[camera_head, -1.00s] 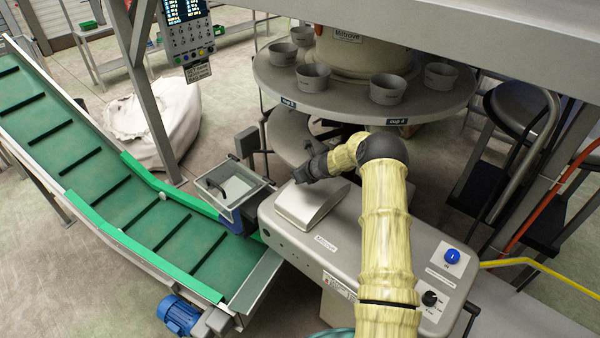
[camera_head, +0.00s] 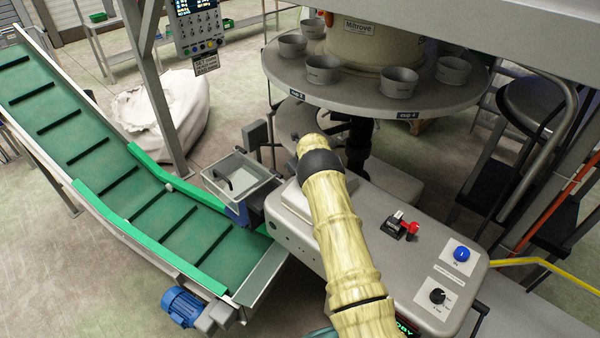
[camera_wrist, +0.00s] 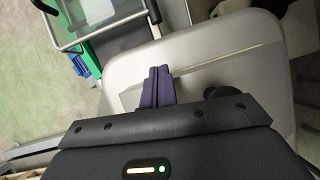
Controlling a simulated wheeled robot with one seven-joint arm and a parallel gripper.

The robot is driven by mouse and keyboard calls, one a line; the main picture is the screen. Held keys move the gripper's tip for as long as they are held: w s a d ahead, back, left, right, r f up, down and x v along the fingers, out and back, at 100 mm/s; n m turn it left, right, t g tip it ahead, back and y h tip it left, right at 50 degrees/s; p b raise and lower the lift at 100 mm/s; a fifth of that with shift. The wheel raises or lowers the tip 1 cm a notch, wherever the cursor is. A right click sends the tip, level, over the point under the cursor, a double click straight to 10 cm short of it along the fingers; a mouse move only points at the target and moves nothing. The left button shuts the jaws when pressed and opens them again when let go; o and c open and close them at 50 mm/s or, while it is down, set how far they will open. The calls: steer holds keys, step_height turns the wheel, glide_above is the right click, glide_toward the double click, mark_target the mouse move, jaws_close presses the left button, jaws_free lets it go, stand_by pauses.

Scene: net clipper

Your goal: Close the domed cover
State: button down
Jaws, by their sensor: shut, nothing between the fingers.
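The domed cover (camera_head: 292,199) is pale grey and sits on top of the grey machine housing. In the head view my arm hides most of it, so whether it is fully closed cannot be told. In the wrist view a pale raised panel (camera_wrist: 225,72), apparently the cover, lies beyond and around the fingers. My gripper (camera_wrist: 157,73) has its purple fingers together with nothing between them, over the pale surface. Contact cannot be told. A dark round knob (camera_wrist: 221,93) shows right of the fingers. My gripper is hidden behind my arm in the head view.
A clear-lidded box (camera_head: 240,178) stands left of the cover beside the green conveyor (camera_head: 115,185). A round table with cups (camera_head: 375,95) overhangs behind. A red-and-black fitting (camera_head: 408,229) and a blue button (camera_head: 461,254) are on the housing, right of my arm.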

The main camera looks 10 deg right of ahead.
steer(key=shift+w+a+f+g+b, duration=0.25)
steer(key=shift+w+f+g+b, duration=0.05)
steer(key=shift+f+b, duration=0.25)
steer(key=shift+r, duration=0.1)
steer(key=b+v, duration=0.5)
steer(key=v, duration=1.2)
steer(key=shift+a+r+b, duration=0.15)
steer(key=shift+a+b, duration=0.1)
steer(key=shift+b, duration=0.1)
